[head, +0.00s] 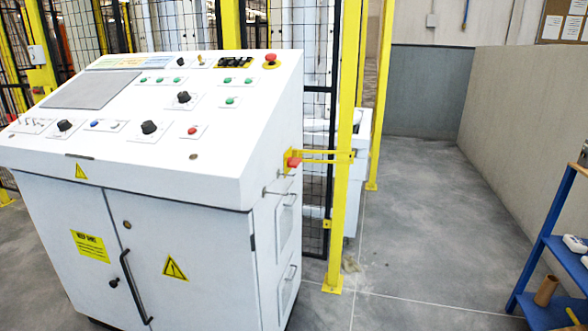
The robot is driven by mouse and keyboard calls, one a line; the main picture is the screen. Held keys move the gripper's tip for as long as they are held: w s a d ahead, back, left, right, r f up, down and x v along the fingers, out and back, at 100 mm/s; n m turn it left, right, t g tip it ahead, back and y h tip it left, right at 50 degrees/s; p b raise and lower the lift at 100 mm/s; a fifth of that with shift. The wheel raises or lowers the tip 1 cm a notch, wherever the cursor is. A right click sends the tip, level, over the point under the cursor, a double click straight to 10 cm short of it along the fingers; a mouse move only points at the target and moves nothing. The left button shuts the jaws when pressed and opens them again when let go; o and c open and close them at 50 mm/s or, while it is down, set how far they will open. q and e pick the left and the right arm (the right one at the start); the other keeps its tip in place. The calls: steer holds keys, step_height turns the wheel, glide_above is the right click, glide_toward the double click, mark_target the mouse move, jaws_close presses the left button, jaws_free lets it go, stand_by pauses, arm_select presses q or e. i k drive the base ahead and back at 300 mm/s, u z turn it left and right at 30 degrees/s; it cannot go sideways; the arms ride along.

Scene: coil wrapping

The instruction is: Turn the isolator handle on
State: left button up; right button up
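A red handle (294,162) on a yellow plate (287,157) sits on the right side wall of the white control console (215,190), just under its sloped top; it looks like the isolator handle. It appears to stick out sideways, but its exact turn position is too small to tell. Neither of my grippers shows in the head view.
A yellow fence post (345,190) stands right of the console, with thin yellow bars (325,156) between it and the handle area. Grey floor (420,220) is open farther right, up to a blue shelf (545,245) and a low wall (520,130).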

mark_target(294, 163)
steer(key=u, duration=0.05)
steer(key=i, duration=1.65)
steer(key=u, duration=0.7)
